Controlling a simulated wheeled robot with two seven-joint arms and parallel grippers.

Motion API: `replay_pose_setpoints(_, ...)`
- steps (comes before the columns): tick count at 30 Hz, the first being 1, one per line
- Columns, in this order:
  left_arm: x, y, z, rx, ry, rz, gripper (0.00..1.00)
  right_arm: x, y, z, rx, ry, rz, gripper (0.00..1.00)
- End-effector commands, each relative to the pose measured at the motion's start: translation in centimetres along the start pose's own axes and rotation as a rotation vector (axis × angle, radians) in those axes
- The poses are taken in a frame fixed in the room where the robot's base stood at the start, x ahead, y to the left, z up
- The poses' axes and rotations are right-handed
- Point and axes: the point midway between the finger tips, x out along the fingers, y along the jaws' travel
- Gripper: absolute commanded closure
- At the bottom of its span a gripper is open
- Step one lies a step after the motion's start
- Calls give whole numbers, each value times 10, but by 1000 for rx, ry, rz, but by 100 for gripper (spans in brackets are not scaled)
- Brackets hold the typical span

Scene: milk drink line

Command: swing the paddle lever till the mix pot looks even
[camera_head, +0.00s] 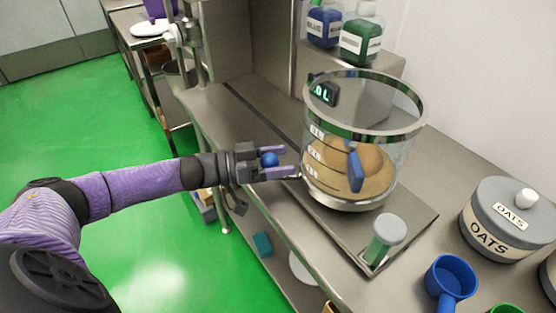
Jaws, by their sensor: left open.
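The mix pot (398,150) is a clear cylinder with a metal rim and level marks. The mix (335,186) in its lower part is tan with a browner patch, so its colour looks uneven. A blue paddle (355,170) stands tilted in it. A blue ball knob (269,159), apparently the paddle lever's end, is at the pot's left. My left gripper (288,161) is open, with its purple fingers on either side of the knob. I cannot tell whether they touch it. The lever's rod is mostly hidden. My right gripper is out of view.
A blue cup (449,278) and an oats canister (507,220) are at the right. Blue and green bottles (361,40) stand on a raised shelf behind. The counter left of the pot is clear.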

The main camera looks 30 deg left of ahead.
Motion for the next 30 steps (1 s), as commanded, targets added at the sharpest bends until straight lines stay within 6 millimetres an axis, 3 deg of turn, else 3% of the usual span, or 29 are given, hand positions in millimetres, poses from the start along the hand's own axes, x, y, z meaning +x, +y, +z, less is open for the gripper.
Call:
replay_pose_setpoints(6,0,0,0,0,0,0,13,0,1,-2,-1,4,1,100)
replay_pose_setpoints(18,0,0,0,0,-1,-1,98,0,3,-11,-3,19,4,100)
replay_pose_setpoints(30,1,1,0,1,0,-4,100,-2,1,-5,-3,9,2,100)
